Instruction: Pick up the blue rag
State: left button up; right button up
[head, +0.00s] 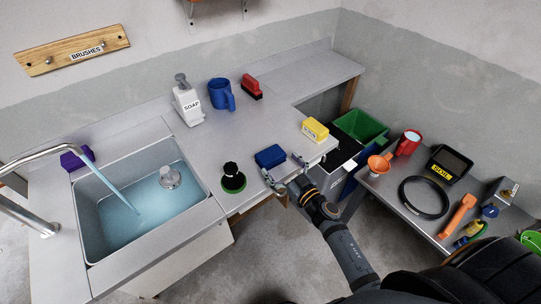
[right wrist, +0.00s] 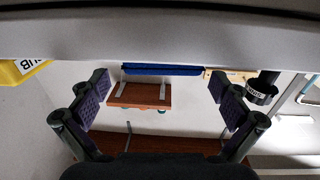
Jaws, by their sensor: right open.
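The blue rag (head: 270,156) is a small dark-blue folded block lying on the grey counter near its front edge. My right gripper (head: 282,167) is open and empty at that edge, just in front of the rag, with its fingers spread towards it. In the right wrist view the open fingers of the right gripper (right wrist: 160,95) stand left and right, and a blue strip, the rag (right wrist: 162,69), shows between and beyond them. I cannot tell whether the fingers touch it. My left gripper is not in view.
A black round brush (head: 233,178) stands left of the rag, and a yellow sponge box (head: 315,129) stands right of it. A blue jug (head: 221,94) and soap bottle (head: 187,102) are behind. A water-filled sink (head: 205,215) is at left, a side table (head: 385,190) at right.

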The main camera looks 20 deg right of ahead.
aim_at(270, 153)
jog(key=x, duration=0.5)
jog(key=shift+w+a+r+p, duration=0.1)
jog(key=shift+a+r+p, duration=0.15)
jog(key=shift+p, duration=0.15)
jog(key=shift+d, duration=0.1)
jog(key=shift+c, duration=1.3)
jog(key=c, duration=0.7)
